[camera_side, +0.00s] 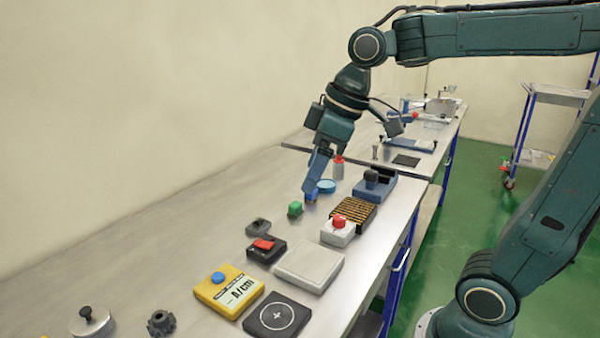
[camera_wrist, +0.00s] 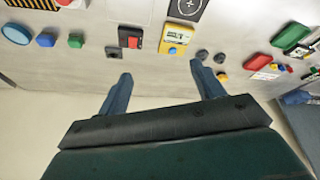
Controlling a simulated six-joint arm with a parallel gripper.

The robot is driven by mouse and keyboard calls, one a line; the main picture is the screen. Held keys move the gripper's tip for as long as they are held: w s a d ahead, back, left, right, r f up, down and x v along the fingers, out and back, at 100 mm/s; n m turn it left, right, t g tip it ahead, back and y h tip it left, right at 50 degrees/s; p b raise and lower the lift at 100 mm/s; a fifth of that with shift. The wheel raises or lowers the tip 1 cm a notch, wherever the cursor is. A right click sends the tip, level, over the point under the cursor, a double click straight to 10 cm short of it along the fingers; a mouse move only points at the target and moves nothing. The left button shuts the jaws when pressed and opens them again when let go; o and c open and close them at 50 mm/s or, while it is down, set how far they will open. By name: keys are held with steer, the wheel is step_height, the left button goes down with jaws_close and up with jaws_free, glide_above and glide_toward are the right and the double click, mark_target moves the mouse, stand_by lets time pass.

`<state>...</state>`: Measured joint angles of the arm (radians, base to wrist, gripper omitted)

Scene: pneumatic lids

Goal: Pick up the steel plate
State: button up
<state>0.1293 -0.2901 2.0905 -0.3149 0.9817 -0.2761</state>
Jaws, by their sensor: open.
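A flat, square, light grey plate (camera_side: 309,265), which looks like the steel plate, lies on the metal bench in the side view. It sits between the red-switch box and the white box with a red button. A pale patch at the top edge of the wrist view (camera_wrist: 147,9) may be the same plate, cut off by the frame. My gripper (camera_side: 310,194) is over the bench, behind and apart from the plate, close to the small green and blue blocks. In the wrist view my gripper (camera_wrist: 161,70) has its fingers wide apart with nothing between them.
A green block (camera_side: 295,208), a black box with a red switch (camera_side: 266,249), a yellow meter (camera_side: 229,290), a black crosshair pad (camera_side: 277,316) and a red-button box (camera_side: 339,229) surround the plate. The bench's left side (camera_side: 150,240) is mostly clear.

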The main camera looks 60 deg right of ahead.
steer(key=w+d+n+g, duration=0.15)
steer(key=w+n, duration=0.25)
steer(key=w, duration=0.5)
steer(key=n+g+y, duration=0.3)
steer(key=n, duration=0.6)
glide_toward(259, 223)
steer(key=shift+s+a+f+n, duration=0.15)
steer(key=shift+f+n, duration=0.15)
steer(key=shift+f, duration=0.05)
steer(key=shift+a+f, duration=0.1)
steer(key=shift+x, duration=0.8)
steer(key=shift+f, duration=0.1)
steer(key=shift+x, duration=2.7)
